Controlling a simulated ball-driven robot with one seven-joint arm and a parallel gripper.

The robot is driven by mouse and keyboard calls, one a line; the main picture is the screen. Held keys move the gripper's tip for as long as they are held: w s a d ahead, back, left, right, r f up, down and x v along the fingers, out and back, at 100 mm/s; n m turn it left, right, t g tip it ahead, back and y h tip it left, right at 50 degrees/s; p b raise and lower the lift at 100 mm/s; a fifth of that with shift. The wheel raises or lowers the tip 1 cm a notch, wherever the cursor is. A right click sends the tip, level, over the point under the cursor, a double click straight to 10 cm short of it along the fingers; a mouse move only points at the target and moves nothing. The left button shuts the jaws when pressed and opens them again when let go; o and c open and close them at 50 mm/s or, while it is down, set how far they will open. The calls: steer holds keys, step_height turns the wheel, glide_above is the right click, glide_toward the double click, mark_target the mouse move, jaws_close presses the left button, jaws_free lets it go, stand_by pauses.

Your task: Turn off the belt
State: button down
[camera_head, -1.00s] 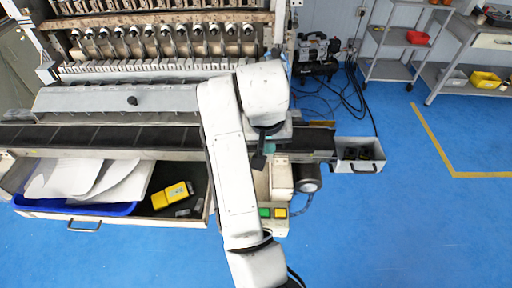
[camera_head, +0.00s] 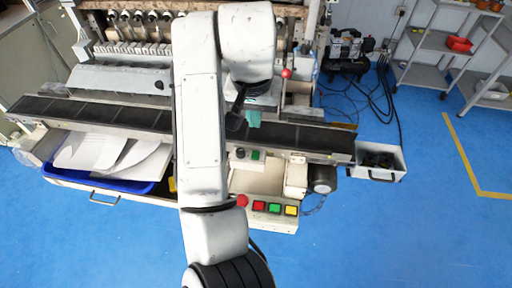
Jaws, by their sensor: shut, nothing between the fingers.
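The belt (camera_head: 92,112) is a long dark conveyor running across the front of the machine. My gripper (camera_head: 235,121) is dark, points down and is shut and empty, appearing above the belt's middle in the picture. Below it is a small switch panel with a black knob (camera_head: 239,153) and a green button (camera_head: 255,155). Lower down, a pale control box (camera_head: 266,219) carries a red mushroom button (camera_head: 242,200), a red square button (camera_head: 259,206), a green one (camera_head: 274,208) and a yellow one (camera_head: 291,210). My arm hides part of the belt. I cannot tell whether it is running.
An open drawer (camera_head: 103,202) with a blue tray (camera_head: 140,186) and white sheets juts out at left. A grey bin (camera_head: 388,173) sits at the belt's right end. A motor (camera_head: 322,180) sticks out below it. Blue floor is clear at right.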

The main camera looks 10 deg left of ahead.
steer(key=p, duration=0.2)
glide_above(256, 156)
step_height(256, 156, down, 9)
steer(key=shift+w+f, duration=0.1)
steer(key=shift+s+f+p, duration=0.2)
steer(key=shift+f, duration=0.75)
steer(key=shift+s+f+p, duration=0.2)
steer(key=shift+f, duration=0.75)
